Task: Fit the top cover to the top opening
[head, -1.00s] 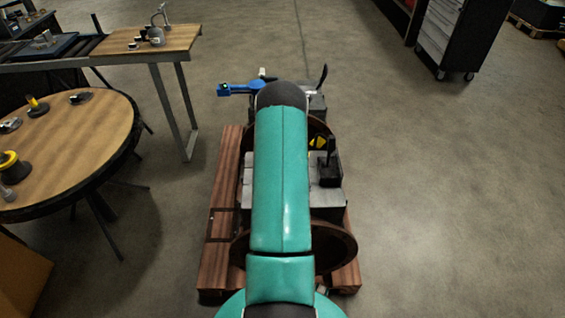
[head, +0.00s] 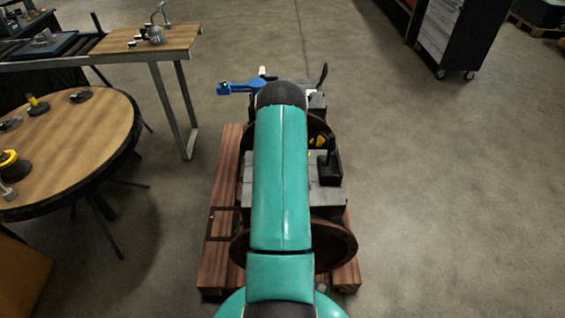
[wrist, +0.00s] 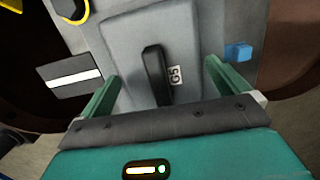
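In the wrist view a grey plate with rounded corners (wrist: 125,50) bears an upright black handle (wrist: 153,72) and a label reading "G5". It looks like the top cover, but I cannot be sure. My gripper (wrist: 163,88) is open, with its two green fingers spread on either side of the handle and apart from it. The plate appears to lie on a larger grey surface. In the head view my arm hides the gripper and the plate. The top opening cannot be made out.
The engine block (head: 320,199) stands on a wooden pallet (head: 218,262) beneath my arm. A blue part (head: 238,88) sticks out at its far left. A round table (head: 85,150) with several parts and a workbench (head: 170,40) stand left.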

